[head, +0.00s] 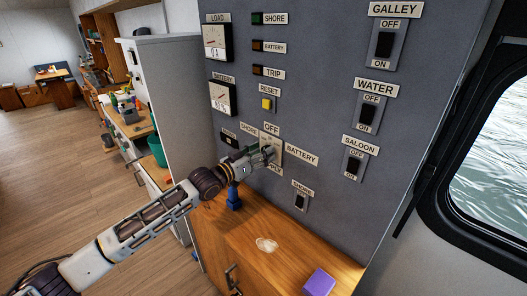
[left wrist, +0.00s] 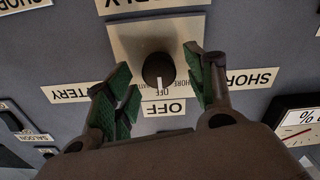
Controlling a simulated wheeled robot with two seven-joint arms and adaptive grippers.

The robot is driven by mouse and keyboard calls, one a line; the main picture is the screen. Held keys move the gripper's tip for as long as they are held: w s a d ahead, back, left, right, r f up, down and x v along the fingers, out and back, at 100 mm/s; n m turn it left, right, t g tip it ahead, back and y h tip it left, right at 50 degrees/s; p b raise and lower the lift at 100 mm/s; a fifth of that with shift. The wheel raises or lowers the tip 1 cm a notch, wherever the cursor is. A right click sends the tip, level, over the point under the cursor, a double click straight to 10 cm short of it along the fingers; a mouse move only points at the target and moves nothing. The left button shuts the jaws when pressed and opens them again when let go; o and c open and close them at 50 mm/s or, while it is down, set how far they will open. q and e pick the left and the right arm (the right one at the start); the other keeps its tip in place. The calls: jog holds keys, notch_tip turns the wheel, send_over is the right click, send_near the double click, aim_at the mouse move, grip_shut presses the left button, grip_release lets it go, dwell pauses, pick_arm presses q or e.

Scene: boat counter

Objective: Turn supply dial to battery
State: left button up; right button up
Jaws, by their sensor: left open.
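The supply dial (left wrist: 158,72) is a round black knob on a pale metal plate (left wrist: 130,45). The left wrist view shows it upside down, with its white pointer line towards the OFF label (left wrist: 164,108). The BATTERY label (head: 302,153) is right of the plate in the head view, and the SHORE label (head: 249,129) is left of it. My left gripper (head: 264,157) is open in front of the plate and hides the dial in the head view. In the left wrist view its green-padded fingers stand on either side of the knob, with gaps. My right gripper is not in view.
The grey panel carries GALLEY (head: 384,45), WATER (head: 368,115) and SALOON (head: 353,165) switches, a yellow RESET button (head: 266,104) and two meters. Below, a wooden counter (head: 240,245) holds a blue object (head: 233,197), a pale round item (head: 266,245) and a purple block (head: 319,283).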

pick_arm(q)
jog(key=shift+w+d, duration=0.4)
jog(key=shift+c, duration=0.5)
jog(key=c, duration=0.9)
